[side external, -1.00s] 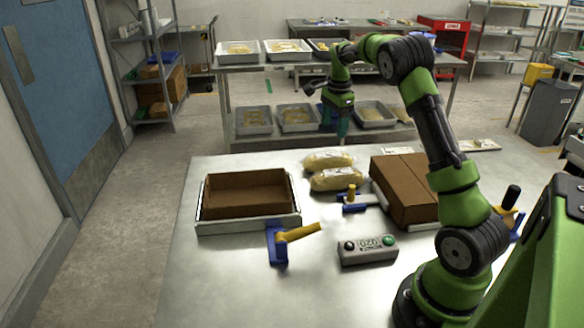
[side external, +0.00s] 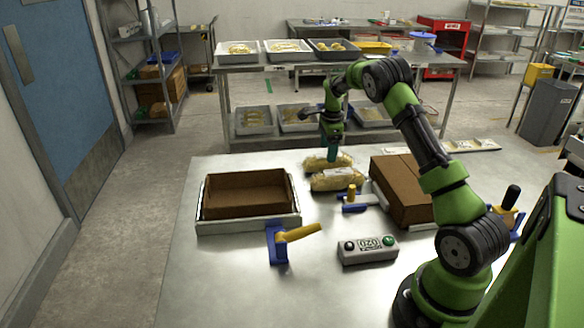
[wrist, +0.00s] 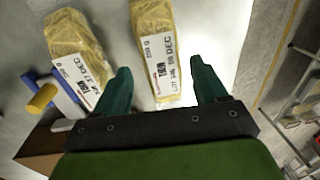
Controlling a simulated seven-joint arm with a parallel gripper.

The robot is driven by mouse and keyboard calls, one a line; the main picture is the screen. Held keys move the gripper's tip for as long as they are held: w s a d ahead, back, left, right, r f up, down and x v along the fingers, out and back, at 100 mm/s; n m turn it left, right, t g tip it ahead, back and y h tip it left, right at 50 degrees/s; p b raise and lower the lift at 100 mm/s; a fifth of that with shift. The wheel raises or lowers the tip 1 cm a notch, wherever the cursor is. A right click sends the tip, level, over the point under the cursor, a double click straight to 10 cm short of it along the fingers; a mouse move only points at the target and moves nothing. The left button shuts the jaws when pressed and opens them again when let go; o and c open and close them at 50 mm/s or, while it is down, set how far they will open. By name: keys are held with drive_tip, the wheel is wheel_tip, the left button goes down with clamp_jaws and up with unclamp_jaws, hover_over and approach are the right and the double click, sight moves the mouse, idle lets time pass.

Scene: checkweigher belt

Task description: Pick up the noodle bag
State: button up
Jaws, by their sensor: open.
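Two noodle bags lie side by side on the steel table, yellowish with white printed labels. In the side external view the farther noodle bag (side external: 342,160) is partly hidden behind my gripper (side external: 332,158), and the nearer noodle bag (side external: 336,180) lies just in front of it. In the wrist view one noodle bag (wrist: 153,40) extends up from between the fingertips of my gripper (wrist: 160,82), its label end between the fingers. The other noodle bag (wrist: 75,45) lies to the left, outside the fingers. My gripper is open and points down; I cannot tell whether it touches a bag.
An open brown box (side external: 248,209) sits in a white frame (side external: 247,224) at the left. A closed brown carton (side external: 400,180) stands right of the bags. A blue and yellow clamp (side external: 354,203), another clamp (side external: 279,245) and a grey control box (side external: 367,250) stand nearer the front.

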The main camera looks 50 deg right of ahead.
drive_tip(key=f, duration=0.5)
drive_tip(key=shift+w+d, duration=0.1)
drive_tip(key=shift+d, duration=0.25)
drive_tip(key=shift+c, duration=0.2)
